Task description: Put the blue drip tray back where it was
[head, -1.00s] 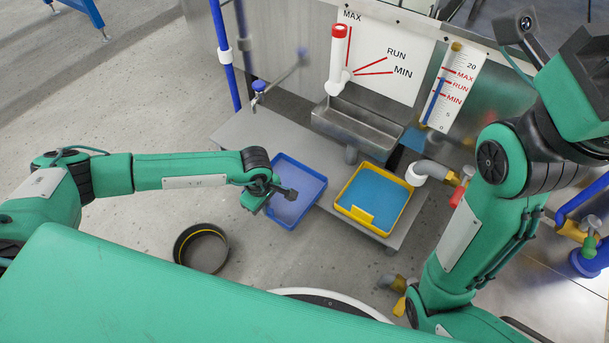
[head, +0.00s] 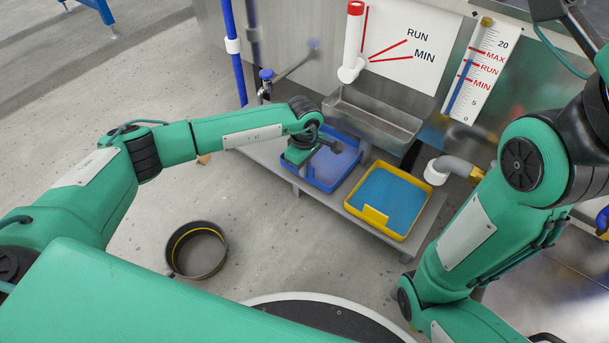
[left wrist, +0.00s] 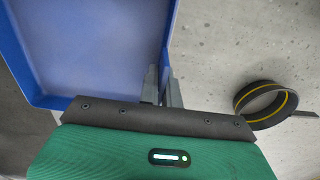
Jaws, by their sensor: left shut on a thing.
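The blue drip tray (head: 352,143) is at the shelf (head: 262,147), left of the yellow-rimmed tray (head: 425,207). My left gripper (head: 322,150) is over its left side, with its fingers shut on the tray's side wall. In the left wrist view the tray (left wrist: 95,45) fills the left part, looks empty, and its wall runs between the gripper's fingers (left wrist: 161,80). I cannot tell if its underside touches the shelf. My right arm shows at the right, but its fingers are out of view.
A steel trough (head: 375,120) stands behind the trays, below a marked white panel (head: 415,45). A blue-handled tap (head: 267,76) is at the back left. A black ring with a yellow stripe (head: 170,262) lies on the floor, front left. A grey pipe (head: 455,165) is right of the yellow-rimmed tray.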

